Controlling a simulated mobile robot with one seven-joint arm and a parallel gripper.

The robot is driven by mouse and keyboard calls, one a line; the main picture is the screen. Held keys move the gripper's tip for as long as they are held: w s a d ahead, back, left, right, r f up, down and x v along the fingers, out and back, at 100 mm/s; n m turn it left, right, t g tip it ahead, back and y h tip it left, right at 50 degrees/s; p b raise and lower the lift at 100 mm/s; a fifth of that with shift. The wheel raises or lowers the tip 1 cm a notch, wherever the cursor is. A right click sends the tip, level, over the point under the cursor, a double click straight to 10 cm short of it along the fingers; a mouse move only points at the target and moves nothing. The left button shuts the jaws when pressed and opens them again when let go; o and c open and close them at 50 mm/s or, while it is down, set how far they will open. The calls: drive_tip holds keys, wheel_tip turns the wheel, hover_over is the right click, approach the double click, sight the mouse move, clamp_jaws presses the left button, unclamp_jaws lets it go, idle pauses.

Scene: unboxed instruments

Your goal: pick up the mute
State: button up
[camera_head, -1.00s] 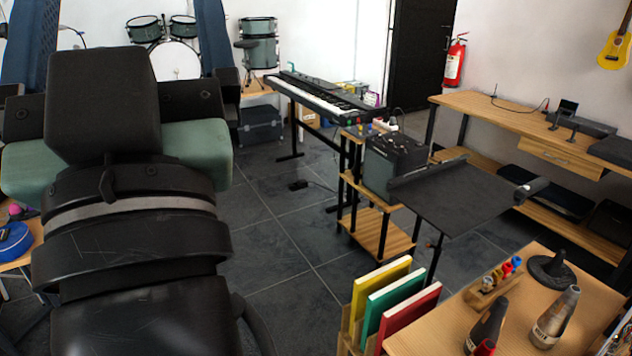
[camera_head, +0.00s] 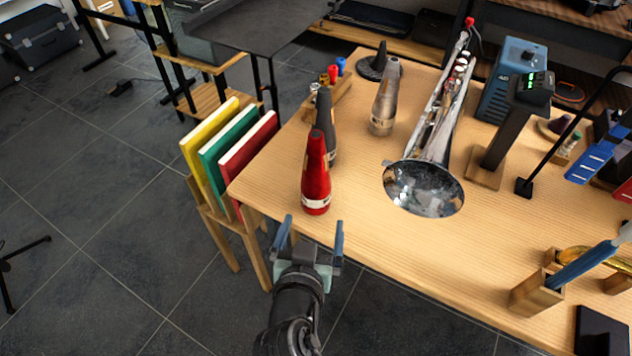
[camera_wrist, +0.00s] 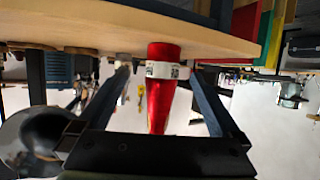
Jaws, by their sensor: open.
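A red cone-shaped mute (camera_head: 316,178) with a white label band stands upright near the table's front left edge. It appears upside down in the middle of the wrist view (camera_wrist: 162,92), seen between my fingers. My gripper (camera_head: 313,224) is open and empty, just off the table's front edge. Its fingertips point at the red mute and are short of it. A dark grey mute (camera_head: 325,125) stands close behind the red one and is partly hidden by it. A silver-grey mute (camera_head: 384,98) stands farther back to the right.
A wooden rack (camera_head: 335,95) with small coloured items is behind. Yellow, green and red books (camera_head: 230,150) stand in a holder at the left.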

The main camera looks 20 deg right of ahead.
sight(314, 206)
drive_tip(key=x, duration=0.9)
drive_tip(key=shift+w+a+r, duration=0.1)
drive_tip(key=shift+w+r, duration=0.15)
drive_tip(key=shift+w, duration=0.05)
drive_tip(key=c, duration=1.4)
